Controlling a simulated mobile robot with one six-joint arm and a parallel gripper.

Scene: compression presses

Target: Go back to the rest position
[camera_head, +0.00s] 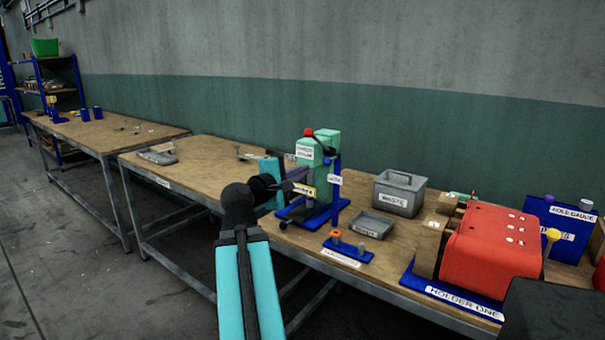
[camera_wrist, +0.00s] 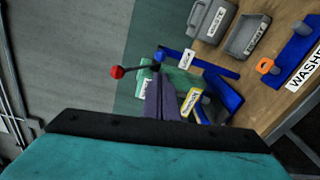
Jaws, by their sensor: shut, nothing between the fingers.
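My gripper (camera_wrist: 163,98) shows in the wrist view as two purple fingers lying together, shut with nothing between them. In the head view, my gripper (camera_head: 298,173) is in front of the green press (camera_head: 325,143), partly hidden by my teal arm. In the wrist view the press (camera_wrist: 184,80) lies just beyond the fingers and is partly covered by them. Its red lever ball (camera_head: 308,132) is at the top, and it also shows in the wrist view (camera_wrist: 117,72). I cannot tell whether the fingers touch the press.
On the bench stand a grey waste bin (camera_head: 399,193), a small grey tray (camera_head: 371,225), a blue washer stand (camera_head: 348,251) and a red machine (camera_head: 493,245). A grey tray (camera_head: 157,157) lies on the bench's left part. Open floor (camera_head: 60,270) lies at left.

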